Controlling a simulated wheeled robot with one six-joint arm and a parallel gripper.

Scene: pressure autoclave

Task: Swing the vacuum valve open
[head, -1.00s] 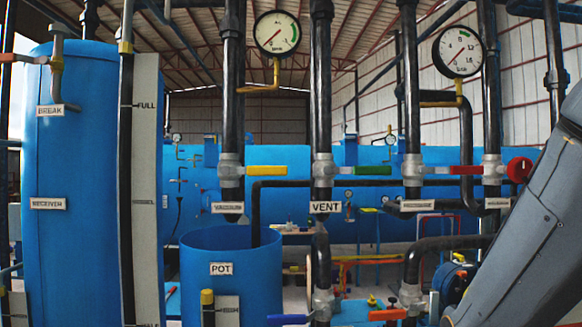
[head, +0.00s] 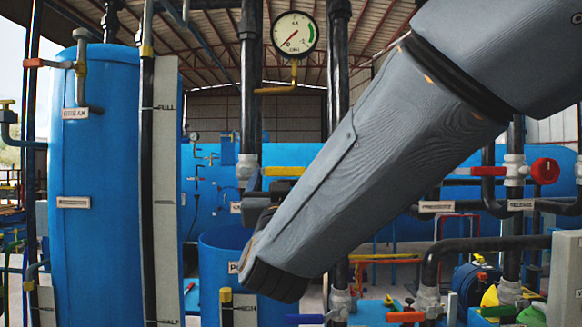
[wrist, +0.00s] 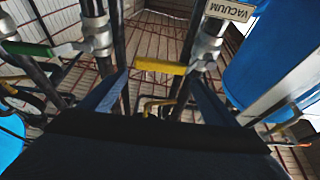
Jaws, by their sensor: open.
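The vacuum valve's yellow lever (head: 284,171) sticks out level to the right from its grey valve body (head: 247,168) on a black vertical pipe. In the wrist view the yellow lever (wrist: 160,67) lies across the gap between the fingers of my gripper (wrist: 157,77), near their tips. The VACUUM label (wrist: 229,11) sits by the valve. My gripper is open; I cannot tell whether either finger touches the lever. In the head view my arm hides most of the gripper and the lever's right end.
The green lever (wrist: 27,48) of a neighbouring valve is to the left in the wrist view. In the head view a pressure gauge (head: 295,34) hangs above the valve. The blue pot (head: 213,260) stands below, and the tall blue receiver (head: 98,160) is at the left.

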